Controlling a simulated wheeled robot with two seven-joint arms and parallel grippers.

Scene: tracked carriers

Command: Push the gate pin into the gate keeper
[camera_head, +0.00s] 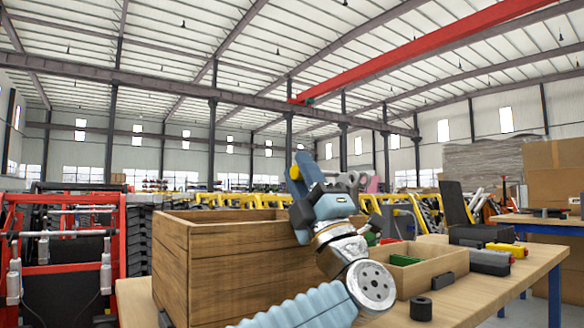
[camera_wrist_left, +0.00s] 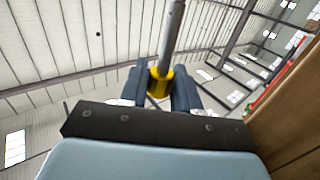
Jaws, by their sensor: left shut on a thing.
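My left gripper (camera_head: 302,178) is raised in front of the large wooden crate, with its fingers pointing up. In the left wrist view my left gripper (camera_wrist_left: 159,88) is shut on a yellow collar with a grey rod standing out of it, which looks like the gate pin (camera_wrist_left: 171,40). In the head view only a little yellow of the pin (camera_head: 294,172) shows beside the fingers. A grey part with a round eye (camera_head: 346,179) shows just right of the gripper; I cannot tell whether it is the gate keeper. My right gripper is out of view.
The large wooden crate (camera_head: 175,260) stands on the wooden workbench (camera_head: 470,295). A shallow wooden tray (camera_head: 432,266) with green pieces, a black ring (camera_head: 421,308) and a black block (camera_head: 443,281) are to the right. Red racks (camera_head: 65,268) stand at the left.

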